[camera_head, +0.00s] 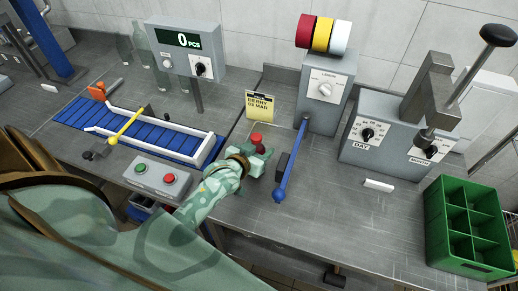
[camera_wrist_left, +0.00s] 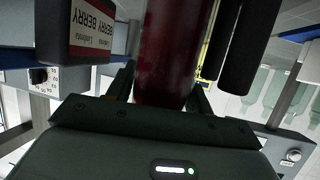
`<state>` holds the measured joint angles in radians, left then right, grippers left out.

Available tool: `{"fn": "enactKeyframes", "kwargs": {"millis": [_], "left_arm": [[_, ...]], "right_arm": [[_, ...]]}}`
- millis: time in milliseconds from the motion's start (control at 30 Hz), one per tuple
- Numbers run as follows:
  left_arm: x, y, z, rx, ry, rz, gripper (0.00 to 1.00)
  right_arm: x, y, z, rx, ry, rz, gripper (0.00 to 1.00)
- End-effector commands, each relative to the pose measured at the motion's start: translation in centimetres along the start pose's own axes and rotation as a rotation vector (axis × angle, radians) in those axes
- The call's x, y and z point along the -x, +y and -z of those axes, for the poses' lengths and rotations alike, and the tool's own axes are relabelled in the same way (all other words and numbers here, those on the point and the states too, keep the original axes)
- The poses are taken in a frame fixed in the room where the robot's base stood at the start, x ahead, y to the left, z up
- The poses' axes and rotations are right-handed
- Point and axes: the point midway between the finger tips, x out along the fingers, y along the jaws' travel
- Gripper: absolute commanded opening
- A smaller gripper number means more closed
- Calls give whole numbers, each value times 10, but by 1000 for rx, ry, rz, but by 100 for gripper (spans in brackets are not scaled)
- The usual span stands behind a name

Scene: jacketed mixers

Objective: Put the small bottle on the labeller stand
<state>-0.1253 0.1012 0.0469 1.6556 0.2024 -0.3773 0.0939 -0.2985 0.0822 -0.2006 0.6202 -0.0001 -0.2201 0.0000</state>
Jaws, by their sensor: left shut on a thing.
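My left gripper (camera_head: 256,160) is shut on the small bottle, whose red top (camera_head: 256,139) shows above it in the head view. In the left wrist view the dark red bottle (camera_wrist_left: 174,50) stands between the fingers (camera_wrist_left: 160,92). Its lower part is hidden in the head view. The labeller (camera_head: 325,92) is the grey box with a knob and a blue-ended lever (camera_head: 280,194), just right of the gripper. A dark upright part (camera_head: 282,165) stands beside the lever. I cannot make out the stand's surface. My right gripper is not in view.
Red, yellow and white rolls (camera_head: 323,33) top the labeller. A yellow card (camera_head: 259,106) stands behind the gripper. A blue conveyor (camera_head: 150,135) and a button box (camera_head: 156,178) are left. A date press (camera_head: 400,140) and green crate (camera_head: 470,225) are right. The front bench is clear.

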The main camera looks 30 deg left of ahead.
Motion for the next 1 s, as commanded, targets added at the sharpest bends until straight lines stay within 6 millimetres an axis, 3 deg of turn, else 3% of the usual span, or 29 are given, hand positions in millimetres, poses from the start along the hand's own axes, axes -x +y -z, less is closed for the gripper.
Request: {"fn": "enactKeyframes", "kwargs": {"millis": [67, 100, 167, 200, 467, 567, 1000], "left_arm": [[-1, 0, -1, 0, 2, 0, 12], [-1, 0, -3, 0, -1, 0, 54], [-1, 0, -2, 0, -1, 0, 71], [-1, 0, -2, 0, -1, 0, 73], [0, 0, 0, 0, -1, 1, 73], [11, 0, 0, 0, -3, 1, 73], [105, 0, 1, 0, -2, 0, 73]], "right_arm": [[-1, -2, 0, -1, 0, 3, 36], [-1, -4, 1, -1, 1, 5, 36], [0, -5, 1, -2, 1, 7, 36], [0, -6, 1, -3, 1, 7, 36], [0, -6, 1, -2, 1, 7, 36], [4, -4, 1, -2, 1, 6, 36], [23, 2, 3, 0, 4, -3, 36]]}}
